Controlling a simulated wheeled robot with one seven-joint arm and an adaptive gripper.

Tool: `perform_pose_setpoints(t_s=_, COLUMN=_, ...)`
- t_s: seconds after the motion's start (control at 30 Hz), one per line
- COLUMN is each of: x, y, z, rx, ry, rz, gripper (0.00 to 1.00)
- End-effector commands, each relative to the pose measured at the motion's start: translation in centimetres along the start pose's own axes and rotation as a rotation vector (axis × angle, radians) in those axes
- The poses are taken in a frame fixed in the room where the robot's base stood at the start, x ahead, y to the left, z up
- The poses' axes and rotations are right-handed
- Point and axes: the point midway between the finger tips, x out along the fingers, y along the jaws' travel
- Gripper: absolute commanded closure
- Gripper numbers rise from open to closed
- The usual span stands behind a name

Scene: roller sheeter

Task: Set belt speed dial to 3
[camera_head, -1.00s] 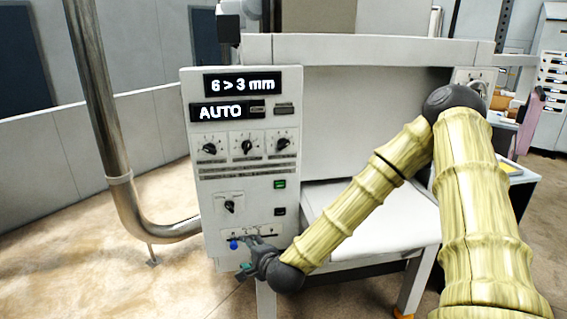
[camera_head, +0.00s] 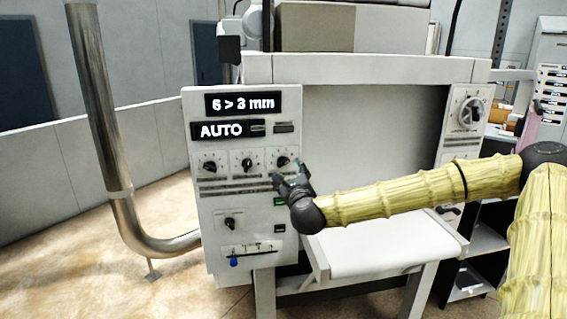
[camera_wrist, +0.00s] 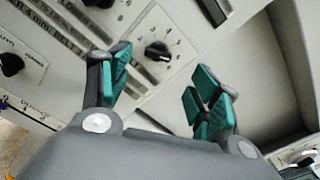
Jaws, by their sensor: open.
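The white control panel (camera_head: 205,260) has a row of three black dials: left (camera_head: 210,166), middle (camera_head: 247,165) and right (camera_head: 284,162). Their labels are too small to read, so I cannot tell which is the belt speed dial. My gripper (camera_head: 288,180) is open, just below the right dial and in front of the panel's right edge. In the wrist view, a black dial (camera_wrist: 158,50) with a number scale around it shows beyond the gap between the green-padded fingers (camera_wrist: 160,85). The fingers appear apart from it, with nothing held.
A lower knob (camera_head: 230,223) and a blue-tipped lever (camera_head: 233,261) are on the same panel. Displays read "6 > 3 mm" (camera_head: 243,103) and "AUTO" (camera_head: 222,130). A larger dial (camera_head: 470,112) is on the machine's right side. A white table (camera_head: 375,245) lies below my arm.

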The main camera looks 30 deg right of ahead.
Motion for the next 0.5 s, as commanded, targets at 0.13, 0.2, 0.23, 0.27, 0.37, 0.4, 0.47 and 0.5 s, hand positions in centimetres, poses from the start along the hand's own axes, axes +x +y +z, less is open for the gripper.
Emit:
perform_pose_setpoints(t_s=0.13, x=2.5, y=-0.1, z=0.3, rx=-0.005, ry=0.002, rz=0.001, gripper=0.38)
perform_pose_setpoints(t_s=0.2, x=3.6, y=-0.1, z=0.3, rx=-0.005, ry=0.002, rz=0.001, gripper=0.38)
perform_pose_setpoints(t_s=0.23, x=4.1, y=-0.1, z=0.2, rx=-0.005, ry=0.002, rz=0.000, gripper=0.38)
perform_pose_setpoints(t_s=0.27, x=4.5, y=-0.1, z=0.2, rx=-0.006, ry=0.002, rz=0.001, gripper=0.38)
perform_pose_setpoints(t_s=0.37, x=6.0, y=0.0, z=0.2, rx=-0.005, ry=0.001, rz=0.002, gripper=0.38)
perform_pose_setpoints(t_s=0.4, x=6.5, y=0.0, z=0.2, rx=-0.006, ry=0.001, rz=0.001, gripper=0.38)
perform_pose_setpoints(t_s=0.47, x=7.3, y=0.0, z=0.2, rx=-0.005, ry=0.001, rz=0.001, gripper=0.38)
perform_pose_setpoints(t_s=0.5, x=7.7, y=0.0, z=0.2, rx=-0.004, ry=0.001, rz=0.002, gripper=0.38)
